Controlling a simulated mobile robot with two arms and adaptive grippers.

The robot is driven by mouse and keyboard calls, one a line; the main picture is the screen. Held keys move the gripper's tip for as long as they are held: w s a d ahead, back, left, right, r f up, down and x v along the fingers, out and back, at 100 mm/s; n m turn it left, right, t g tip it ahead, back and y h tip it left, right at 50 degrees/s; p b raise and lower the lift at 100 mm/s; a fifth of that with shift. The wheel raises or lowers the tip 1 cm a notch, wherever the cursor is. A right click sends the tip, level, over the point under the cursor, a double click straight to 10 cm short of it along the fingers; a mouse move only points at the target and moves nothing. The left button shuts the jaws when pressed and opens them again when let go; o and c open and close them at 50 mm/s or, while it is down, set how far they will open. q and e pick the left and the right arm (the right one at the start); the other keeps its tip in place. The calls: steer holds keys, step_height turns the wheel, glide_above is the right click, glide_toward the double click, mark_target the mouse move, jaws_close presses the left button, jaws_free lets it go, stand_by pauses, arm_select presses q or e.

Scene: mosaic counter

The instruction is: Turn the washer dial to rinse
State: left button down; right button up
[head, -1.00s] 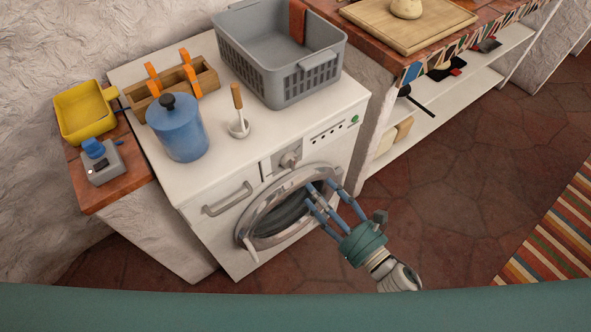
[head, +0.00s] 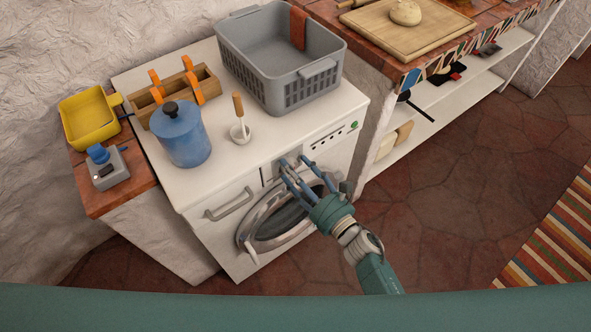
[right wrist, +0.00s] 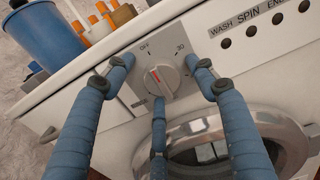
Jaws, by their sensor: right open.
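The washer (head: 230,172) is white, with a round chrome-rimmed door (head: 255,238). Its dial (right wrist: 160,82) is a light grey knob on a grey panel, clear in the right wrist view. A red mark on the knob points up and slightly left, roughly toward OFF; a 30 label is at the upper right. My right gripper (head: 294,168) is open at the panel, its fingers spread around the dial: one left, one right, one below. I cannot tell whether any finger touches it. In the head view the fingers partly hide the dial. My left gripper is out of view.
On the washer top stand a blue canister (head: 180,140), a wooden box with orange handles (head: 180,92), a wooden-handled tool in a small white holder (head: 240,133) and a grey basket (head: 275,75). A drawer handle (head: 228,204) sticks out left of the dial.

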steer(key=shift+c, duration=0.3)
steer(key=c, duration=1.1)
steer(key=shift+o, duration=0.2)
steer(key=shift+m, duration=0.3)
